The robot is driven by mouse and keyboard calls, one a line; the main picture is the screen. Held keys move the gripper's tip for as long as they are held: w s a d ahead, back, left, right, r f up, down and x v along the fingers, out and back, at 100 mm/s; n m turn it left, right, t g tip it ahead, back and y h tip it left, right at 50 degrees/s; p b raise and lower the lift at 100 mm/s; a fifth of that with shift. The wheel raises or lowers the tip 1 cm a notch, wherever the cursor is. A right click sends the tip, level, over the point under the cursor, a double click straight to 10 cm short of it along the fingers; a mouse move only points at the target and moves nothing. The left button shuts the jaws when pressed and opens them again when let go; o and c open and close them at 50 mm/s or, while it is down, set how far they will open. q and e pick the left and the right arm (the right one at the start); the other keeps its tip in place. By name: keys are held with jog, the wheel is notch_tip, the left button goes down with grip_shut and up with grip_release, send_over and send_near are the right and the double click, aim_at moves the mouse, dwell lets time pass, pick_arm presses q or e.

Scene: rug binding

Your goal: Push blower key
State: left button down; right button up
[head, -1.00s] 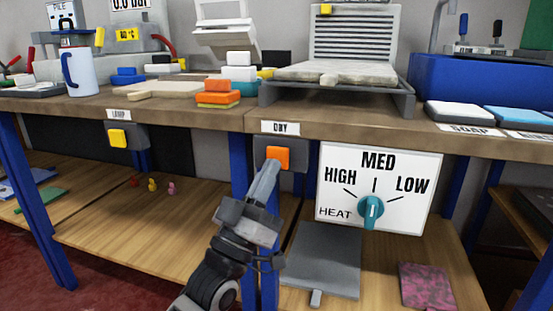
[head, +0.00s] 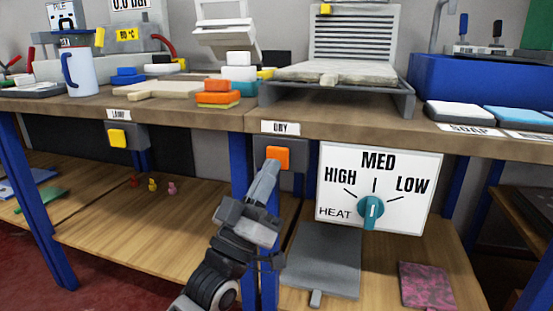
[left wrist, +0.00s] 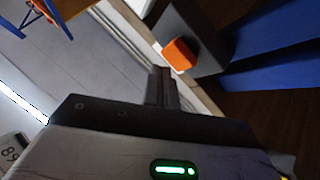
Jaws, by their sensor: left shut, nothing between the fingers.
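The orange key (head: 277,156) sits on a dark grey box under the bench edge, below a label reading "DRY". It also shows in the left wrist view (left wrist: 179,54). My left gripper (head: 272,166) is shut and empty, with its fingertips just below the orange key in the head view. In the left wrist view the fingers (left wrist: 162,76) point toward the key, and a small gap appears between them and it. Whether the tips touch the key is hard to tell. My right gripper is in neither view.
A white heat panel (head: 340,160) with a teal knob (head: 371,211) stands right of the key. A yellow key (head: 118,138) under a "LAMP" label is at the left. A blue table leg (head: 239,165) is close to the gripper. The lower wooden shelf (head: 130,225) has free room.

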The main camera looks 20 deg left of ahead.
pick_arm(q)
jog(key=shift+w, duration=0.15)
jog(key=shift+w, duration=0.25)
jog(key=shift+w, duration=0.5)
dwell(0.7)
jog(key=shift+s, duration=0.1)
jog(key=shift+s+p, duration=0.5)
jog(key=shift+s, duration=0.3)
